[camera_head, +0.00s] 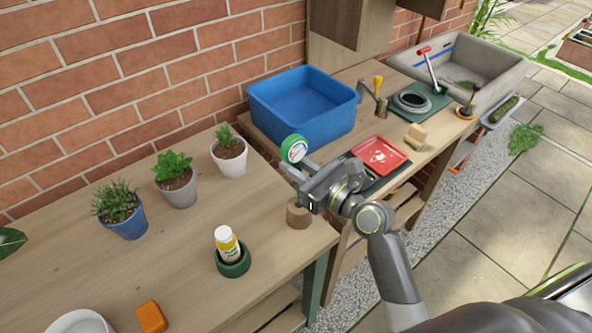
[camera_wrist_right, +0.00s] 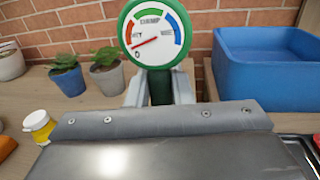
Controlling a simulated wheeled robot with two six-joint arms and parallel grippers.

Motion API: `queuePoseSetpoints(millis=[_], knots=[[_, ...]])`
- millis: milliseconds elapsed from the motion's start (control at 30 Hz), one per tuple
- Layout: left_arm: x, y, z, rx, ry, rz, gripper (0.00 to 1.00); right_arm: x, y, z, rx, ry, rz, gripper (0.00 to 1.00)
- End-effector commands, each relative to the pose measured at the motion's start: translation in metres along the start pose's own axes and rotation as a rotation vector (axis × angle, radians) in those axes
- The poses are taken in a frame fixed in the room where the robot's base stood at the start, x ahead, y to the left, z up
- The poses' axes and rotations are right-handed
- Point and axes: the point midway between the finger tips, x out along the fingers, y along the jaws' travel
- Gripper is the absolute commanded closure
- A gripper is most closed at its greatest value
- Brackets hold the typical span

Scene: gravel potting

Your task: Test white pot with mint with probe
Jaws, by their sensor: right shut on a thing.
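The white pot (camera_head: 230,163) with a small green plant (camera_head: 225,135) stands upright at the back of the near table, right of the other pots. My right gripper (camera_head: 300,188) is shut on the probe, whose round green-rimmed dial (camera_head: 294,148) stands above the fingers. The dial also shows close up in the right wrist view (camera_wrist_right: 154,33), its red needle pointing lower left. The gripper is over a round wooden block (camera_head: 298,217), right of and nearer than the white pot. The probe's lower end is hidden, so I cannot tell whether it touches the block. My left gripper is not in view.
A grey pot (camera_head: 180,196) and a blue pot (camera_head: 128,226) with plants stand left of the white pot. An orange block (camera_head: 152,317) lies in front. A blue tub (camera_head: 302,112) and red tray (camera_head: 378,157) are at right.

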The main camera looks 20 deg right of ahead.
Motion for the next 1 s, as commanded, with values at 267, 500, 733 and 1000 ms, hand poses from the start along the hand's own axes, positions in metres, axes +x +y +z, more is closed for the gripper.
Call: queuePoseSetpoints(millis=[267, 500, 733, 1000], knots=[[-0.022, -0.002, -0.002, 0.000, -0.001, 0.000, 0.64, 0.000, 0.001, 0.055, -0.003, -0.004, 0.001, 1.00], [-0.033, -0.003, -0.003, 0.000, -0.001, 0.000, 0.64, 0.000, 0.001, 0.065, 0.000, 0.000, 0.000, 1.00], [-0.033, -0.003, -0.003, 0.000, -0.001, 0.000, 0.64, 0.000, 0.001, 0.063, 0.000, -0.002, 0.001, 1.00], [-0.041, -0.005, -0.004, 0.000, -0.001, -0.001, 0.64, 0.006, 0.001, 0.070, -0.001, -0.012, -0.003, 1.00]])
